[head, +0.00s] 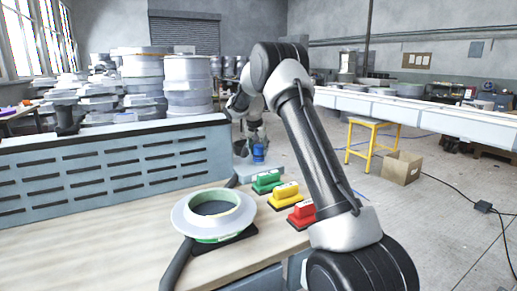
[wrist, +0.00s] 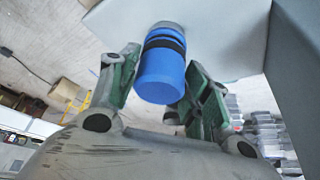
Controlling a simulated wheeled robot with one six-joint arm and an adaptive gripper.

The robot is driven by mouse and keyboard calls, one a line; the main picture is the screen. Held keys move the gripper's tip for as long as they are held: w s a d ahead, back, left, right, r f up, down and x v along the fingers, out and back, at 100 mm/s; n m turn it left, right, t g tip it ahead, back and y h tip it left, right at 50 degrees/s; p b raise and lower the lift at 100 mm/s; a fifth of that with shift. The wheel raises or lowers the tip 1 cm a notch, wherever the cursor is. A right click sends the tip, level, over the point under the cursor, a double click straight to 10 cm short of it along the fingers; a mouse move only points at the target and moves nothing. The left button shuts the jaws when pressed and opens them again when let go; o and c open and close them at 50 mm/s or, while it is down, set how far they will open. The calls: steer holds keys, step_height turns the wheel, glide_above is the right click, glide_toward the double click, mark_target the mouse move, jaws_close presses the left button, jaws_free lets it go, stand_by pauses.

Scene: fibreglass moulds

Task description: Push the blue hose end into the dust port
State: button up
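The blue hose end (wrist: 162,78) is a short blue cylinder with a black band. I cannot make out the dust port's opening.
Green (head: 266,182), yellow (head: 285,195) and red (head: 302,214) blocks stand in a row on the bench (head: 120,235). A pale ring-shaped mould (head: 185,216) lies left of them. A slotted grey panel (head: 110,163) runs behind. Open floor lies right, with a cardboard box (head: 401,168).

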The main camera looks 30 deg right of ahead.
steer(key=o, duration=0.3)
steer(key=v, duration=1.2)
stand_by(0.3)
